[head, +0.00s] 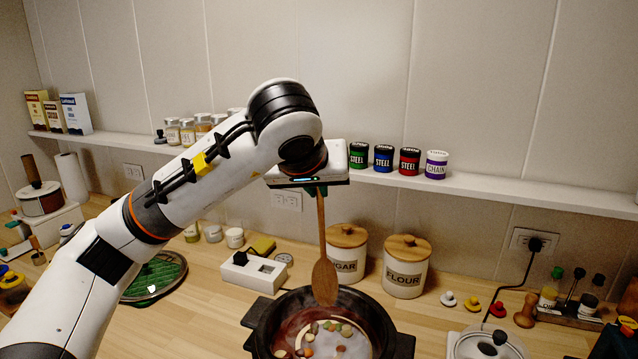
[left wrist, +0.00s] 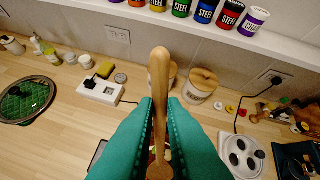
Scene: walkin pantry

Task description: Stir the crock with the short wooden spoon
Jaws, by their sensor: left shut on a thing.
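My left gripper (head: 318,190) is shut on the handle of the wooden spoon (head: 325,280). In the left wrist view, green finger pads (left wrist: 160,120) press both sides of the spoon handle (left wrist: 159,70). The spoon hangs nearly upright with its bowl down. The dark crock (head: 262,328) stands at the bottom of the head view, holding reddish liquid with several colored pieces. The spoon's bowl shows in full, over the crock's far inner side, apparently clear of the liquid. In the left wrist view my fingers hide most of the crock. My right gripper is not in view.
Sugar (head: 344,257) and flour (head: 405,268) canisters stand just behind the crock. A shelf (head: 480,190) with several tins runs along the wall.

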